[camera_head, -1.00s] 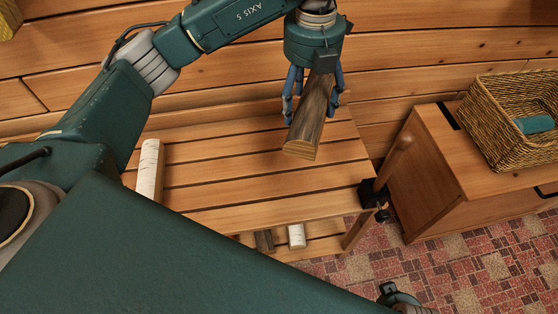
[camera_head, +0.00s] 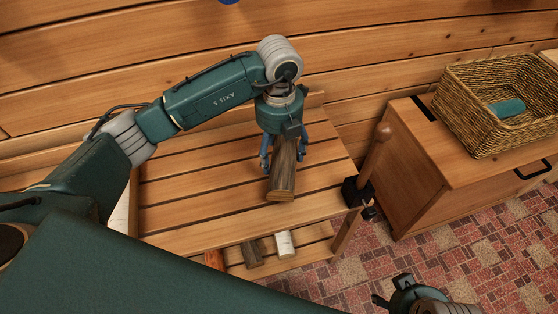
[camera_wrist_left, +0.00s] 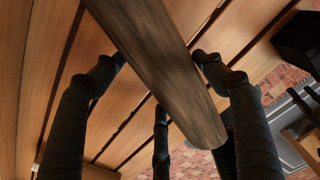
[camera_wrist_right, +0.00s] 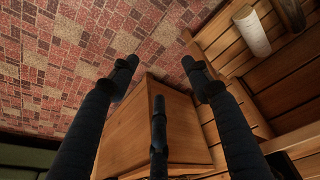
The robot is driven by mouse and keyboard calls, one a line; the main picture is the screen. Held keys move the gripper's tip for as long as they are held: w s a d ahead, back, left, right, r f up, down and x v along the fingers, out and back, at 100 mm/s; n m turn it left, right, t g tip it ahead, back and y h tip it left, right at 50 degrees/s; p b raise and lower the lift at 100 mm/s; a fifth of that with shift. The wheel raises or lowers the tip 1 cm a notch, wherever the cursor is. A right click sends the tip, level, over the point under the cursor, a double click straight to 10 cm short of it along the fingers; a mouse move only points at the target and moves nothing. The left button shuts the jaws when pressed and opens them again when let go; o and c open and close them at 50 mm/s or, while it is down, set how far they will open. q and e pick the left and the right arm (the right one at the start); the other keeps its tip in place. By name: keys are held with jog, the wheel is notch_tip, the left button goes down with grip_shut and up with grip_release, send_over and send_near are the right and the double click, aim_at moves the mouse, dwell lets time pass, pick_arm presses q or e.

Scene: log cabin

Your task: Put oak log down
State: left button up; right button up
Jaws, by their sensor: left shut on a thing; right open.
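The oak log (camera_head: 283,172) is dark brown with a pale cut end facing the front. My left gripper (camera_head: 284,160) is shut on it, with fingers on both sides. The log is at the right part of the slatted rack's top shelf (camera_head: 200,205); whether it touches the slats I cannot tell. In the left wrist view the log (camera_wrist_left: 160,60) runs slantwise between the fingers (camera_wrist_left: 165,75). My right gripper (camera_wrist_right: 158,75) is open and empty, over the floor and a wooden cabinet. In the head view it shows only partly at the bottom right.
A white birch log (camera_head: 120,208) lies at the shelf's left end, partly hidden by my arm. Several logs, one white (camera_head: 284,243), lie on the lower shelf. A post with a black clamp (camera_head: 357,190) stands at the shelf's right corner. A wicker basket (camera_head: 470,115) sits on the cabinet (camera_head: 410,160). The middle slats are clear.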

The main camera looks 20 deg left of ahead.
aim_at(279, 148)
pick_arm(q)
jog(key=shift+f, duration=1.7)
pick_arm(e)
jog(key=shift+v, duration=1)
pick_arm(q)
jog(key=shift+f+b, duration=0.1)
jog(key=shift+b, duration=0.2)
jog(key=o, duration=1.7)
pick_arm(e)
jog(key=shift+f, duration=0.1)
pick_arm(q)
jog(key=shift+r, duration=0.4)
notch_tip(279, 148, up, 11)
jog(key=shift+r+p, duration=0.2)
jog(key=shift+p, duration=0.95)
pick_arm(e)
jog(key=x, duration=0.7)
jog(key=shift+s+f, duration=0.2)
jog(key=shift+s, duration=0.1)
jog(key=shift+a, duration=0.1)
